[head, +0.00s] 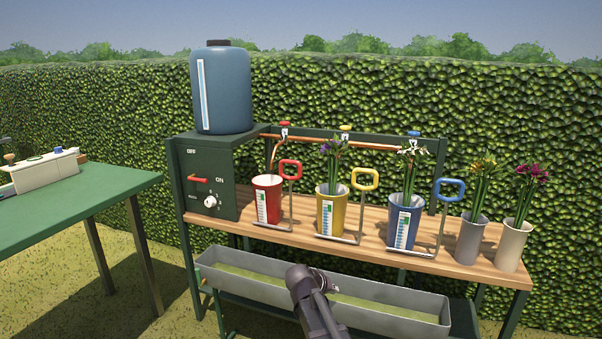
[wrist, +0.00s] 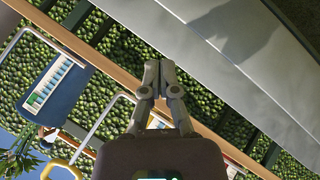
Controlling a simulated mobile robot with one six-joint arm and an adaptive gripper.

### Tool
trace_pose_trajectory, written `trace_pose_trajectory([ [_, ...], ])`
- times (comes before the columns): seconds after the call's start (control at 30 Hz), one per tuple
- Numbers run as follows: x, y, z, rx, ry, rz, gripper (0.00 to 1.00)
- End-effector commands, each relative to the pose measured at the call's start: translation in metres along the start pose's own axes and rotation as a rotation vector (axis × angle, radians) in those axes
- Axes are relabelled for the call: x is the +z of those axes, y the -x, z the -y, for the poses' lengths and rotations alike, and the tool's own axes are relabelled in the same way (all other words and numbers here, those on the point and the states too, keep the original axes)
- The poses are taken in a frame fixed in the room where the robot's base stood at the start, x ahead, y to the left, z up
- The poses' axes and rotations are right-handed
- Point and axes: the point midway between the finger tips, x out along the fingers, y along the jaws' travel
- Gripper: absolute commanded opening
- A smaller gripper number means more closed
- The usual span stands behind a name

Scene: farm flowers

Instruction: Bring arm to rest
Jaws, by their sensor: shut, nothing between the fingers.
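My gripper (wrist: 158,68) is in the middle of the wrist view, its two grey fingers together at the tips with nothing between them. In the head view my dark arm (head: 312,297) reaches up from the bottom edge and overlaps the front of the grey trough; its fingers cannot be made out there. The wrist view is tilted and shows the trough's smooth grey wall (wrist: 225,40) at the upper right, the wooden bench edge (wrist: 90,48) and the blue bucket (wrist: 58,85) at the left.
A wooden bench (head: 372,227) holds red (head: 267,199), yellow (head: 331,210) and blue buckets (head: 404,222), plus two pale flower pots (head: 472,240) (head: 512,245). A blue tank (head: 220,90) stands on a green control box (head: 213,165). The grey trough (head: 390,308) lies below the bench. A green table (head: 75,205) is left, with open grass between.

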Motion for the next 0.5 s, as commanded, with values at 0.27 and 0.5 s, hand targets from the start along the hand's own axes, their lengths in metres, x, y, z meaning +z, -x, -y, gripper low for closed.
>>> trace_pose_trajectory([
  [0.27,0.120,-0.008,-0.033,-0.237,-0.056,0.295,0.00],
  [0.5,0.181,0.005,-0.040,-0.430,-0.080,0.441,0.00],
])
